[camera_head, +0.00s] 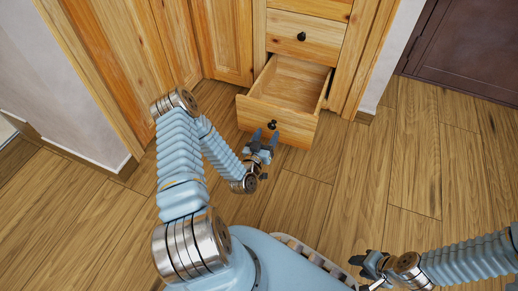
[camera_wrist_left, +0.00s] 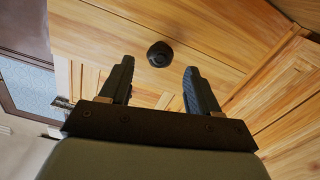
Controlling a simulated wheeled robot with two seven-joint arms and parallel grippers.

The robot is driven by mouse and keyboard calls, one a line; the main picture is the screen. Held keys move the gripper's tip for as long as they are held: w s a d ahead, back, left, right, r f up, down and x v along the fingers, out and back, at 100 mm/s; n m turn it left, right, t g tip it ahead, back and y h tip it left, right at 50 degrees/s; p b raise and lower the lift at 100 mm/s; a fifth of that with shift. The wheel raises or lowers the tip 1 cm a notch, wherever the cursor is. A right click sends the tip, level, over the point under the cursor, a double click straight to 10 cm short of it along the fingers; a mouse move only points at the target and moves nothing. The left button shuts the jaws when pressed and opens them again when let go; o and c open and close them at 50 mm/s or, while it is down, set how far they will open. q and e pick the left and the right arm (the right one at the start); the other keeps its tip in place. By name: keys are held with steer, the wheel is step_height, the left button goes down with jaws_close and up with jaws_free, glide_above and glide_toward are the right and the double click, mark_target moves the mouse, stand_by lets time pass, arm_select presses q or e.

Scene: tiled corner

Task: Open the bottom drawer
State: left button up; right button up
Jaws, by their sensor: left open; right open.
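The bottom drawer (camera_head: 287,112) of the wooden cabinet is pulled out, and its empty inside shows in the head view. Its front carries a small dark round knob (camera_head: 272,125), which also shows in the left wrist view (camera_wrist_left: 160,54). My left gripper (camera_head: 264,138) is open just in front of the drawer front, close to the knob. In the left wrist view, the knob lies beyond the fingertips, between their lines, and the jaws (camera_wrist_left: 158,82) hold nothing. My right gripper (camera_head: 360,267) is open and empty, low over the floor at the lower right, away from the drawer.
A closed drawer with a dark knob (camera_head: 301,36) is above the open one. Wooden cabinet doors (camera_head: 222,40) stand to the left, beside a white wall (camera_head: 60,85). A dark brown door (camera_head: 470,45) is at the upper right. The wood floor (camera_head: 370,160) right of the drawer is clear.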

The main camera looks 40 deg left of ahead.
arm_select(q)
steer(key=v, duration=1)
steer(key=shift+p, duration=0.45)
steer(key=shift+a, duration=0.1)
steer(key=s+d+f+m+g+h, duration=0.2)
steer(key=d+f+g+h, duration=0.15)
steer(key=d+g, duration=0.4)
steer(key=s+d+f+m+g+h, duration=0.25)
steer(key=d+g+h, duration=0.25)
steer(key=d, duration=0.5)
steer(key=s+d+n+g, duration=0.1)
steer(key=s+d+g, duration=0.2)
steer(key=s+g, duration=0.15)
step_height(320, 180, up, 14)
steer(key=s+d+p, duration=0.1)
steer(key=p, duration=1.2)
steer(key=shift+s, duration=0.2)
